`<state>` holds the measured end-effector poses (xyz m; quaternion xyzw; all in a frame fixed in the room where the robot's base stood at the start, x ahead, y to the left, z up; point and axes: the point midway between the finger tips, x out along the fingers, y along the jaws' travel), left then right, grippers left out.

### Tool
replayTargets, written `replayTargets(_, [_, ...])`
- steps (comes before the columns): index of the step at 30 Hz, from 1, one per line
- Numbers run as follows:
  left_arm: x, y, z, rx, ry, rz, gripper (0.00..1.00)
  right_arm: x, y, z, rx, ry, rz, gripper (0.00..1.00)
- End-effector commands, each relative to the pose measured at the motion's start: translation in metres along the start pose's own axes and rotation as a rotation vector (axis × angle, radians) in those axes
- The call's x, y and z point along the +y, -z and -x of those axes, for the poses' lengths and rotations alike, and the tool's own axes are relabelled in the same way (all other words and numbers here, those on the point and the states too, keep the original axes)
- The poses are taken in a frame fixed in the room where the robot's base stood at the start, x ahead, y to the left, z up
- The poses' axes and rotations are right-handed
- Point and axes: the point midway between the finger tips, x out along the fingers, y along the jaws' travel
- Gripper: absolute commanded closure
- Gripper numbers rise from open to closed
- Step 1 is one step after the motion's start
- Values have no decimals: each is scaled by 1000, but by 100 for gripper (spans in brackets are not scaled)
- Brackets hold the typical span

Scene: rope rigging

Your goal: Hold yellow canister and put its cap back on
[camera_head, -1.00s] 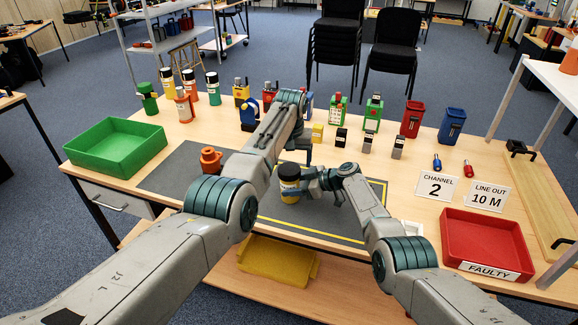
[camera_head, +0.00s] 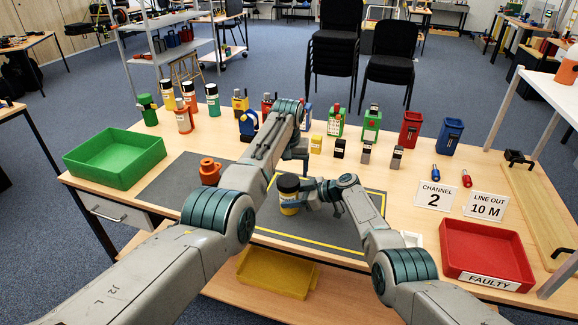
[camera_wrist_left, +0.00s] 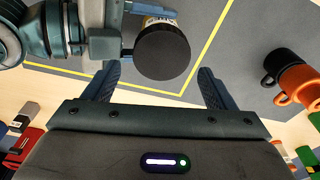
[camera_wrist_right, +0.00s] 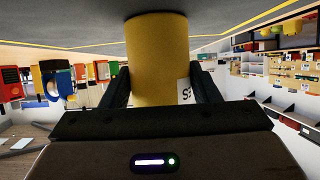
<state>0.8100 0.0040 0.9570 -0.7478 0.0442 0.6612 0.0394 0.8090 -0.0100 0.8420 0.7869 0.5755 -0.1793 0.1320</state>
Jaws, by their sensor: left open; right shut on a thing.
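In the right wrist view the canister's yellow body (camera_wrist_right: 158,60) sits between the fingers, with part of a white label showing. My left gripper (camera_wrist_left: 157,88) is open, and the round black top (camera_wrist_left: 162,52) shows just ahead of its fingers, not gripped. Whether the top is fully seated on the canister I cannot tell. In the head view my left arm hides part of the mat.
An orange mug-like part (camera_head: 210,171) lies left of my left arm. A green tray (camera_head: 115,158) is at left and a red FAULTY tray (camera_head: 487,250) at right. Several bottles and coloured devices line the back. A yellow tray (camera_head: 275,274) is below the front edge.

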Motion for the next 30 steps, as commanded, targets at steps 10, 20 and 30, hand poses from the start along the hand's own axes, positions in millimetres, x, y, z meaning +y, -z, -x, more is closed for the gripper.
replayTargets(10, [-2, -2, -15, -1, 0, 0, 22, 0, -4, 0, -5, -1, -2, 72])
replayTargets(20, [-3, -3, -30, -2, 1, 1, 22, 0, -3, 0, -4, 0, 0, 72])
replayTargets(30, [-7, -6, -46, -5, 6, 6, 22, 0, 4, -1, 4, 4, 8, 71])
